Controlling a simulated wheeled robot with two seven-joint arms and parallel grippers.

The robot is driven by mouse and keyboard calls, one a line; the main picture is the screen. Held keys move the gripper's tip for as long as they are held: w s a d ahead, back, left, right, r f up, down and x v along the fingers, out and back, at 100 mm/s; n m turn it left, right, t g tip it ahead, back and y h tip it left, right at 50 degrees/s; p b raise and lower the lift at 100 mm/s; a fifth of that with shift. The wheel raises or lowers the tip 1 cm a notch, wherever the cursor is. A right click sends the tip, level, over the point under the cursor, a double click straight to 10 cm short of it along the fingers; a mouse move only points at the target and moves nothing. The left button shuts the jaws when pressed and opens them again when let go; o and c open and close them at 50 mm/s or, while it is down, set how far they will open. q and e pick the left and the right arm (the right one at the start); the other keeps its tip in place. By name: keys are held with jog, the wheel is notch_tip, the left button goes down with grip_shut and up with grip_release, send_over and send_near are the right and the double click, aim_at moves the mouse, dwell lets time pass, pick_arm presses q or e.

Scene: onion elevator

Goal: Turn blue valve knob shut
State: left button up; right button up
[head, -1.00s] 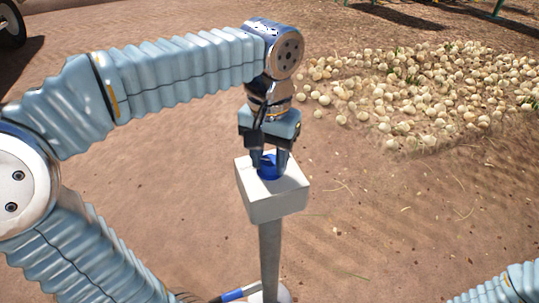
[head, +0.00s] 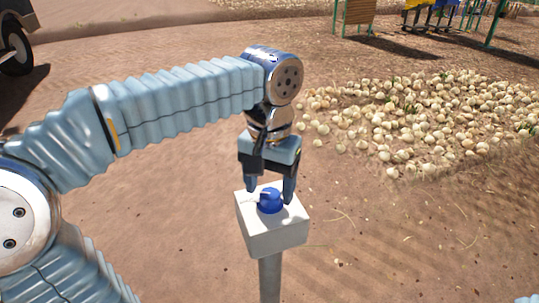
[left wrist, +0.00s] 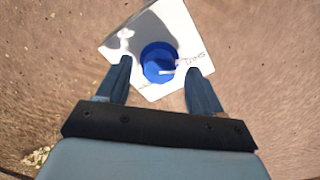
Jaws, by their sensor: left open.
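The blue valve knob (head: 270,201) sits on top of a white box (head: 272,233) on a grey post. My left gripper (head: 270,194) is open above the box, pointing down, with one finger on each side of the knob and a gap to it. In the left wrist view the knob (left wrist: 159,63) lies between the spread fingertips (left wrist: 158,68). A pale mark at the knob's right points toward dark lettering on the box (left wrist: 165,22); the lettering is too blurred to read surely. My right gripper is out of view.
A wide spread of onions (head: 420,125) covers the ground at the right. Play equipment (head: 430,15) stands at the back right, and a vehicle wheel (head: 15,48) is at the far left. The dirt around the post is clear.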

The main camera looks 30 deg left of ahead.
aim_at(269, 195)
pick_arm(q)
notch_tip(269, 195, up, 12)
jog(key=shift+r, duration=0.15)
jog(key=shift+s, duration=0.1)
dwell(0.5)
